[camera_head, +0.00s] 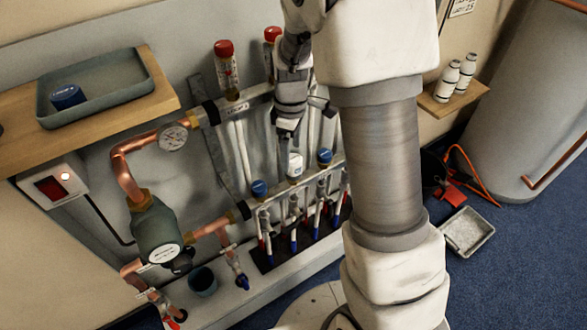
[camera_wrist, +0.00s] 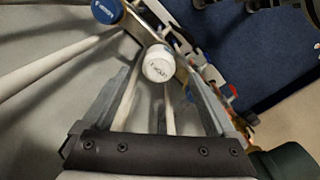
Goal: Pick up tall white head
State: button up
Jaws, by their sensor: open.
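The tall white head (camera_head: 295,165) is a white cap on the lower manifold bar, between two blue heads (camera_head: 259,188) (camera_head: 325,156). In the wrist view the white head (camera_wrist: 158,64) shows its round lettered top between the far ends of my gripper's fingers (camera_wrist: 163,78). The fingers are open, one on each side of it; I cannot tell whether either touches it. In the head view my gripper (camera_head: 286,126) hangs just above and slightly left of the white head. A blue head (camera_wrist: 107,11) is at the upper left of the wrist view.
Red-capped flow tubes (camera_head: 227,72) rise from the upper bar beside my arm. Copper pipes (camera_head: 128,172) and a green pump (camera_head: 157,233) are to the left. A shelf with a grey tray (camera_head: 104,94) is at upper left.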

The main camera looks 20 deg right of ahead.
aim_at(294, 158)
jog(key=f+b, duration=0.1)
jog(key=f, duration=0.3)
jog(key=f+b, duration=0.1)
jog(key=f, duration=0.1)
jog(key=shift+s+d+b, duration=0.1)
jog(key=shift+d+b, duration=0.2)
jog(key=shift+r, duration=0.1)
grip_shut()
jog(key=shift+r, duration=0.1)
